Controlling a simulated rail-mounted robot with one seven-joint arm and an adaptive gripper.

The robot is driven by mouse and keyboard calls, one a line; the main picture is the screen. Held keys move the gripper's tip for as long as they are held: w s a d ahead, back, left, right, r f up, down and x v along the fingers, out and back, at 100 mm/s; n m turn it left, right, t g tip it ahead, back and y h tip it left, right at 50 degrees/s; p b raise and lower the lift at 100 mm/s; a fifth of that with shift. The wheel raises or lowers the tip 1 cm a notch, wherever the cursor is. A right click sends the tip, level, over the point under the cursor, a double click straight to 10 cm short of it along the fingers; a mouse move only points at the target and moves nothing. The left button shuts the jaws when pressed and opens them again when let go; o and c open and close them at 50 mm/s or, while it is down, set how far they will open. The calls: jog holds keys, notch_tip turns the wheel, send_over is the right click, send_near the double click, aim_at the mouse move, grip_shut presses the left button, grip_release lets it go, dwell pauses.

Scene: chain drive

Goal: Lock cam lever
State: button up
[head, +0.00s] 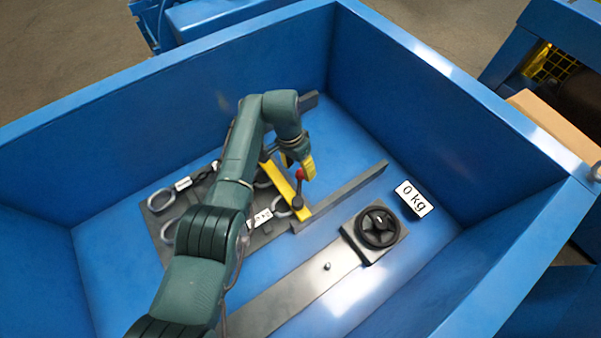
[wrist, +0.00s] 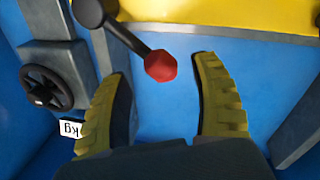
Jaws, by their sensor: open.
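The cam lever (head: 299,190) is a dark rod with a red knob, standing on a yellow bar (head: 278,181) in the blue bin. In the wrist view the red knob (wrist: 161,66) lies between and just beyond my fingertips, with the lever's dark rod (wrist: 128,39) running to a round pivot at the upper left. My gripper (wrist: 164,65) has yellow ridged fingers spread apart, with nothing held. In the head view my gripper (head: 307,168) is just above and right of the knob. Whether a finger touches the knob cannot be told.
A black handwheel (head: 379,227) sits on a grey block at the right, beside a "0 kg" label (head: 414,198). A grey rail (head: 345,195) runs near the lever. Grey rings and a plate (head: 160,200) lie left, partly behind my arm. High blue walls (head: 440,95) enclose everything.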

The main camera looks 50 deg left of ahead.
notch_tip(320, 180, up, 9)
jog(key=a, duration=0.1)
jog(key=shift+s+a, duration=0.2)
jog(key=shift+a, duration=0.15)
jog(key=shift+f, duration=0.15)
